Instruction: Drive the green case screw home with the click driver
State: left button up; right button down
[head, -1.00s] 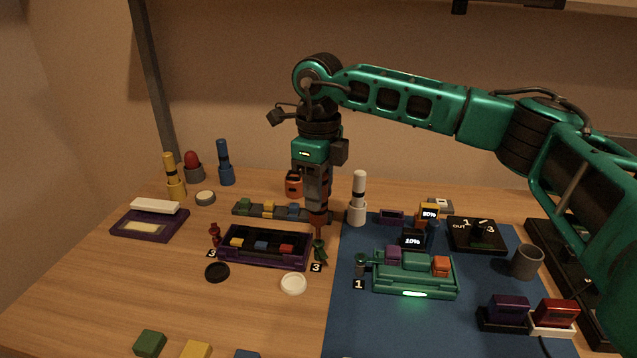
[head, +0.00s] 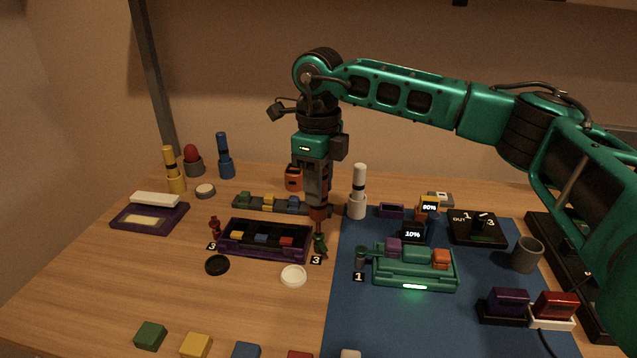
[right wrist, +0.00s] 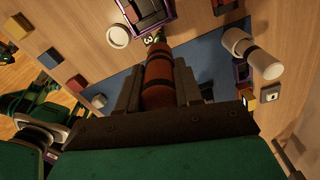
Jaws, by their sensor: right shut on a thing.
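My right gripper (head: 317,192) points straight down and is shut on the orange-brown click driver (right wrist: 158,75). The driver's lower end also shows in the head view (head: 318,213). Its tip is at the head of the small green screw (head: 320,244), at the right end of the dark purple case (head: 262,253); I cannot tell whether they touch. A tag reading 3 (head: 316,260) is beside this screw. A red screw (head: 214,227), also tagged 3, stands at the case's left end. My left gripper is not in view.
A green case (head: 415,275) with a lit strip and a screw tagged 1 (head: 360,258) sits on the blue mat (head: 370,325). A white bottle (head: 358,195) stands close right of the driver. Black (head: 217,265) and white (head: 293,276) discs lie in front.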

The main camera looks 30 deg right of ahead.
jog(key=shift+f, duration=0.3)
jog(key=shift+s+f, duration=0.1)
jog(key=shift+f, duration=0.2)
dwell(0.8)
jog(key=shift+f, duration=0.1)
dwell(0.8)
jog(key=shift+d, duration=0.1)
jog(key=shift+r+p, duration=0.55)
jog(key=shift+r, duration=0.35)
jog(key=shift+r+p, duration=1.6)
jog(key=shift+r, duration=0.75)
